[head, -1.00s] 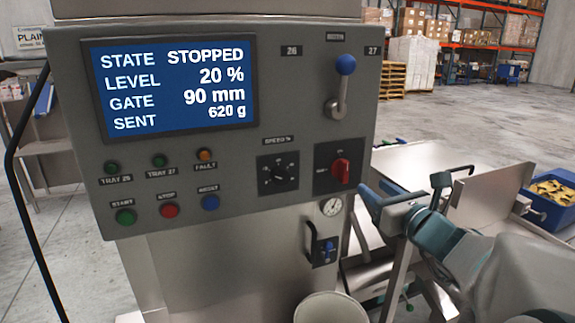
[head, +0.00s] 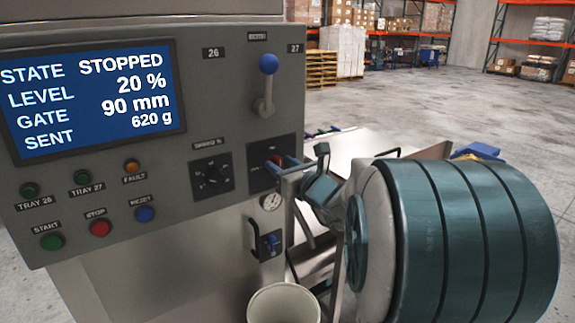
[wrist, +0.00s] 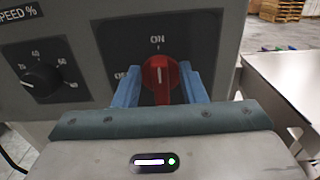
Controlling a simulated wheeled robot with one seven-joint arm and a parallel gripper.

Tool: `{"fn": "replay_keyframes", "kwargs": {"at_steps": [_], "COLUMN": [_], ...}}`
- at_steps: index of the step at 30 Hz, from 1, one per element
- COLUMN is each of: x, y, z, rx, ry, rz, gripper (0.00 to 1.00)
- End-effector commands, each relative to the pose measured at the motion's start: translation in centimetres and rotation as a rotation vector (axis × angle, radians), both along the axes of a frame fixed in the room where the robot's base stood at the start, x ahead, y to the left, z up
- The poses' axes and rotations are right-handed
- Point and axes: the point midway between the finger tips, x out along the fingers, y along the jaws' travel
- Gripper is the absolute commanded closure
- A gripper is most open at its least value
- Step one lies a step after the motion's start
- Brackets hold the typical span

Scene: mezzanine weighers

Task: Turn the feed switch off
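The feed switch is a red rotary knob (wrist: 160,74) on a dark plate. Its grip stands upright and points at the ON label above it. A label at its left is mostly hidden by a finger. My gripper (wrist: 161,84) is open, with one blue finger on each side of the knob. Whether either finger touches it I cannot tell.
The black speed dial (wrist: 41,79) sits left of the switch. The screen (head: 90,97) reads STOPPED. A blue-knobbed lever (head: 267,66) is above the switch, and green, red and blue buttons are at lower left. A pale bucket (head: 283,304) stands below.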

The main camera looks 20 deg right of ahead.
Motion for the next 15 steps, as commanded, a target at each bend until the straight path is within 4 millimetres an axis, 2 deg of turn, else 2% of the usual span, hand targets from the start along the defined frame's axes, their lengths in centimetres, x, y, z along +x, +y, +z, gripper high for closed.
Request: {"fn": "replay_keyframes", "kwargs": {"at_steps": [1, 3, 4, 6, 7, 9, 15], "x": [0.0, 0.0, 0.0, 0.0, 0.0, -0.1, -0.1], "y": [0.0, 0.0, 0.0, 0.0, -2.0, -1.1, -0.5], "z": [0.0, 0.0, 0.0, 0.0, -0.1, 0.0, -0.2], "rx": [0.0, 0.0, 0.0, 0.0, 0.0, -0.001, -0.032], "ry": [0.0, 0.0, 0.0, 0.0, 0.001, 0.0, -0.007], "rz": [0.0, 0.0, 0.0, -0.001, -0.007, -0.007, -0.01], "gripper": [0.76, 0.95, 1.0, 1.0, 1.0, 1.0, 1.0]}}
